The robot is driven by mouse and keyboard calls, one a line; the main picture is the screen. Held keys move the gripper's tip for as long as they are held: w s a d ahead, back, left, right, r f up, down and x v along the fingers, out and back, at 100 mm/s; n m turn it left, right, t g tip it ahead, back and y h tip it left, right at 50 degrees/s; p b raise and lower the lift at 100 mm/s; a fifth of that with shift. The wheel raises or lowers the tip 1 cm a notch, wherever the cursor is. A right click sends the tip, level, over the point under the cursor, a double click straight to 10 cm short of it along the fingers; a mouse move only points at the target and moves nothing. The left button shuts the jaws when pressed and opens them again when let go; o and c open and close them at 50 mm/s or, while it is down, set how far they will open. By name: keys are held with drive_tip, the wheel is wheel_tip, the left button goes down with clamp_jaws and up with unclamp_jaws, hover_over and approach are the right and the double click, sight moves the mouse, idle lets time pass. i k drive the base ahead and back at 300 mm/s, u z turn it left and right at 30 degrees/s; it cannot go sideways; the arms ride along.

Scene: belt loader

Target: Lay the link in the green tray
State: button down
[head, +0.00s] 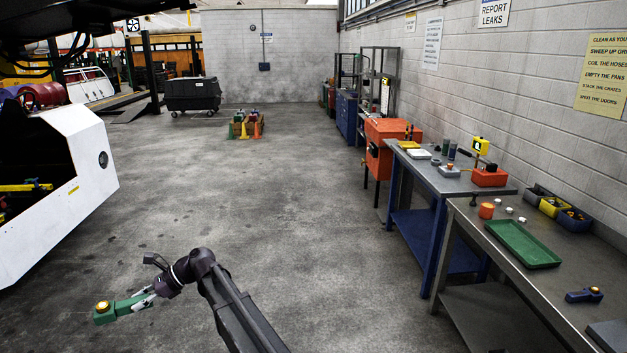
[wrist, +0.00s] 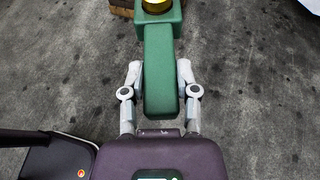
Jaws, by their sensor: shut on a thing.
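My gripper (head: 147,299) is shut on a green link (head: 122,308) with a round yellow piece at its far end. It holds the link out over the floor at the lower left of the head view. In the wrist view the link (wrist: 158,85) lies between the two fingers of my gripper (wrist: 160,70) and points away. The green tray (head: 523,243) lies on the near metal workbench at the right, far from my gripper. Its visible inside is empty.
A white vehicle (head: 70,190) is at left. The floor between is clear.

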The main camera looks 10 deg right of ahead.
sight(519, 244)
drive_tip(key=i, duration=1.85)
drive_tip(key=z, duration=2.1)
